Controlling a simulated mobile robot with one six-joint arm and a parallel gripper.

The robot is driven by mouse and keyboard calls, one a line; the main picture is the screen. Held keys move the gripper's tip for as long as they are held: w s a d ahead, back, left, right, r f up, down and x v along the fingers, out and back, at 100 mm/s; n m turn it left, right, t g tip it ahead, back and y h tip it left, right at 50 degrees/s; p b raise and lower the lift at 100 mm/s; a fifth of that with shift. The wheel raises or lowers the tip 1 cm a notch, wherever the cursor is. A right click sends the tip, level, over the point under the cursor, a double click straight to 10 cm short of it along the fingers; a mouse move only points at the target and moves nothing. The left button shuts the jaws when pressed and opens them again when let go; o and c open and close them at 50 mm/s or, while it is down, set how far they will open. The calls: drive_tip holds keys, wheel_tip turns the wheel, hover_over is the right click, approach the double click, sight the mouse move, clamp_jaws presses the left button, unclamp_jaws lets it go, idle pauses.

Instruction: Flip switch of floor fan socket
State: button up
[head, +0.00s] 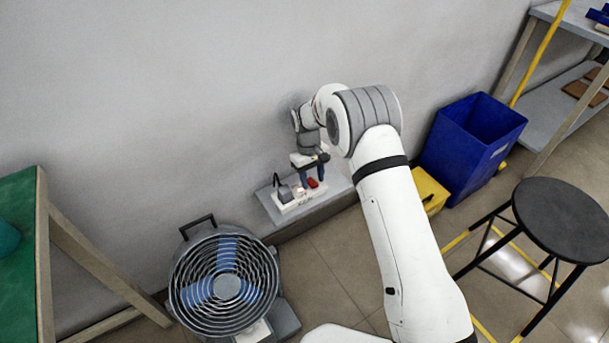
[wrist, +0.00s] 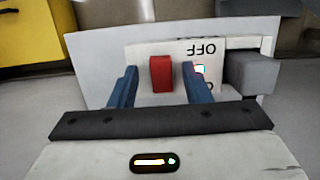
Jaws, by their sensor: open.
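The white socket (head: 287,206) sits on a grey ledge against the wall in the head view, with a grey plug (head: 285,194) at its left end. Its red switch (head: 313,183) is under my gripper (head: 314,172). In the wrist view, the red switch (wrist: 161,73) stands up from the white socket plate (wrist: 145,48), between the two blue fingers of my gripper (wrist: 159,70). The fingers are open, with a gap on each side of the switch. An upside-down OFF label and a small lit spot (wrist: 199,69) show beside it. The grey plug (wrist: 252,73) is at right.
The floor fan (head: 225,285) stands on the floor at front left of the ledge (head: 338,185). A blue bin (head: 470,150) and a yellow box (head: 429,190) are to the right. A black stool (head: 560,215) stands at far right, and a green-topped table (head: 20,240) at far left.

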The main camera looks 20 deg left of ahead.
sight(310, 179)
drive_tip(key=shift+r, duration=0.1)
drive_tip(key=r, duration=0.2)
drive_tip(key=r+p, duration=0.1)
drive_tip(key=r, duration=0.2)
drive_tip(key=w+a+r+p, duration=0.1)
drive_tip(key=r, duration=0.1)
drive_tip(key=shift+r, duration=0.25)
drive_tip(key=shift+a, duration=0.1)
